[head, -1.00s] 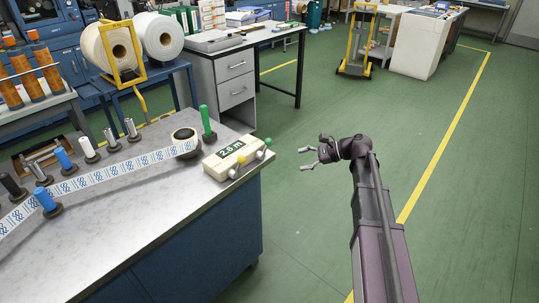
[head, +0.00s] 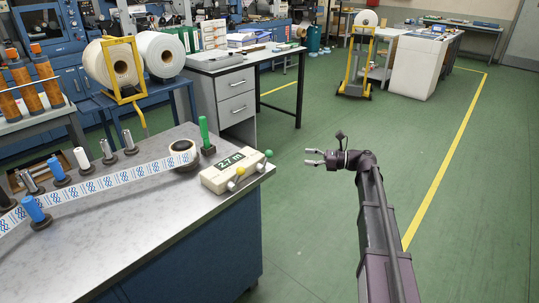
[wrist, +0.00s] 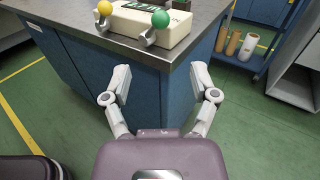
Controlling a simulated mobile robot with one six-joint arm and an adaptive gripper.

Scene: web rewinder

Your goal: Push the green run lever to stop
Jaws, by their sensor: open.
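The green run lever is a short grey arm with a green ball (head: 268,153) at the right end of a cream counter box (head: 228,172), near the bench corner. In the wrist view the green ball (wrist: 160,18) is at the top centre, with its arm leaning up and right from a pivot on the box's front. A lever with a yellow ball (head: 240,171) stands to its left. The box display reads about 2.7 m. My gripper (head: 312,157) is open and empty, off the bench to the right of the lever; its spread fingers (wrist: 160,82) touch nothing.
The bench (head: 150,225) carries a printed label web (head: 110,178) running past several posts to a small roll (head: 182,150). A green post (head: 204,132) stands behind the box. Open green floor lies right of the bench. A drawer desk (head: 235,95) stands behind.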

